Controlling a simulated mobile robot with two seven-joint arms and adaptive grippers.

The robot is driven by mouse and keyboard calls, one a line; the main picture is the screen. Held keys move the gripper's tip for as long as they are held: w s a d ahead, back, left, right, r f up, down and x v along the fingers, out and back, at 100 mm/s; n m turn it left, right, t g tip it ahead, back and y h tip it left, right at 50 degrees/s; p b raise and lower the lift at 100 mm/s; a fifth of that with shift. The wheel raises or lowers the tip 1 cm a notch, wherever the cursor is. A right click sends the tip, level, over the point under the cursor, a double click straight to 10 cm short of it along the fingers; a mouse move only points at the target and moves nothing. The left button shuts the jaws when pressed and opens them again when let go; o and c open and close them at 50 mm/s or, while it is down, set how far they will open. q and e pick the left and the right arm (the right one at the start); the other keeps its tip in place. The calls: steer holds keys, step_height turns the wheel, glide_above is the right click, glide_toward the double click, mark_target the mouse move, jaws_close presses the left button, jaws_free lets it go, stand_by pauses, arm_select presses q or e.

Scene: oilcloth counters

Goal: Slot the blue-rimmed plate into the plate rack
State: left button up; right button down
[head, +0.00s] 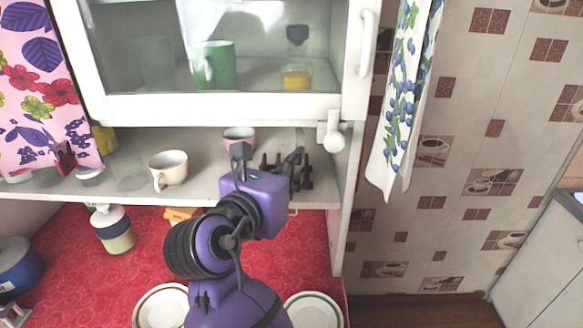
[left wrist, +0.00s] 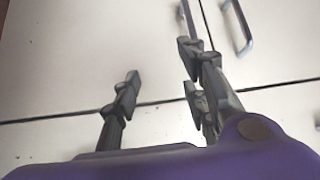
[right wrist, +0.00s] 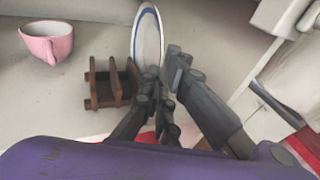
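The blue-rimmed plate (right wrist: 148,36) stands on edge in the right wrist view, seen steeply from the side. My right gripper (right wrist: 164,72) has its fingers close together on the plate's near edge; the contact is partly hidden. The brown wooden plate rack (right wrist: 108,88) sits on the shelf just left of the plate and fingers. In the head view the rack (head: 303,178) is dark beyond my right gripper, and I cannot make out the plate there. Whether the plate's lower edge is inside a slot is hidden. My left gripper (left wrist: 160,75) is open and empty.
A pink cup (right wrist: 47,42) stands left of the rack, and a white cup (head: 169,169) farther left. The glass-fronted cabinet (head: 215,108) hangs above the shelf. Two plates lie on the red counter, one green-rimmed (head: 335,302). Pale cupboard doors (left wrist: 60,60) face my left gripper.

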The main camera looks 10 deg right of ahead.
steer(key=c, duration=1.9)
jaws_free()
steer(key=shift+o, duration=0.2)
steer(key=shift+r, duration=0.1)
